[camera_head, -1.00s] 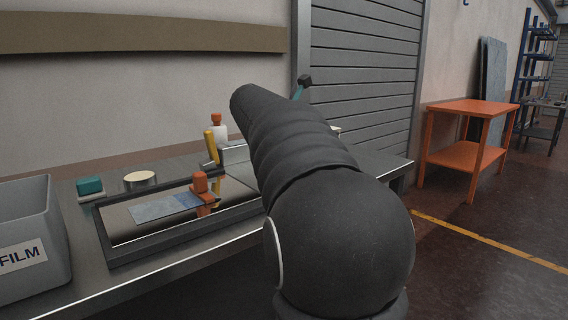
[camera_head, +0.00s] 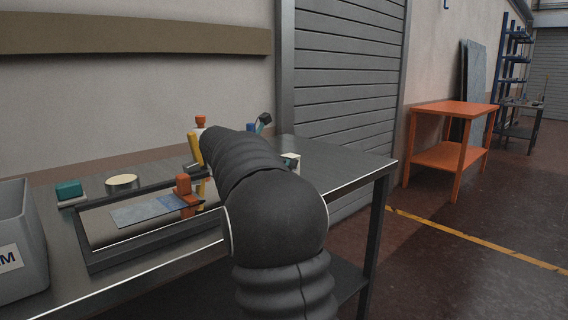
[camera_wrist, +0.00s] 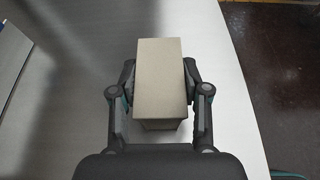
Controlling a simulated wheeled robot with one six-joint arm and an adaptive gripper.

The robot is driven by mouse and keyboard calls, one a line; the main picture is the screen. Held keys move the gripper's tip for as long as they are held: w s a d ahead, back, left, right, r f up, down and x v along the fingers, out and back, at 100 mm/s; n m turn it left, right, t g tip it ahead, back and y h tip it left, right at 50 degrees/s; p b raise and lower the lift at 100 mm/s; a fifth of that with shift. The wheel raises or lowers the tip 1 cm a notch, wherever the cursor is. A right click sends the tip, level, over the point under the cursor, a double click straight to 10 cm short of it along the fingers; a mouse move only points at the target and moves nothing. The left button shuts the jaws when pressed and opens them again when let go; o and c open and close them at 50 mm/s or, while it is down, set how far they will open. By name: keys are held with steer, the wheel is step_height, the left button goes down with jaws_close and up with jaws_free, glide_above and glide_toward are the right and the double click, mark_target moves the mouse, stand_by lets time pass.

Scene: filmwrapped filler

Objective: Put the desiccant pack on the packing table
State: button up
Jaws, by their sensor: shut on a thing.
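My gripper (camera_wrist: 160,80) is shut on a plain beige box (camera_wrist: 161,62), seen from above in the wrist view; I take it for the desiccant pack. The box is between both fingers, above the grey metal table (camera_wrist: 75,60). I cannot tell whether it touches the tabletop. In the head view my arm hides most of the gripper, and a small pale box (camera_head: 291,160) shows just right of the arm over the same table (camera_head: 345,165). An orange table (camera_head: 455,108) with a bare top stands farther right. No label shows which is the packing table.
On the grey table are a dark frame (camera_head: 88,250), an orange-handled tool (camera_head: 183,185), a round tin (camera_head: 122,181), a teal block (camera_head: 68,189) and a grey film bin (camera_head: 20,245). The grey table's right end looks clear. Open floor (camera_head: 430,240) lies between the tables.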

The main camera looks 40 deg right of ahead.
stand_by(0.3)
steer(key=o, duration=1.3)
steer(key=shift+f, duration=0.1)
steer(key=shift+r, duration=0.2)
steer(key=w+v, duration=0.1)
steer(key=v, duration=1.1)
steer(key=shift+s+p, duration=0.35)
steer(key=shift+s, duration=0.1)
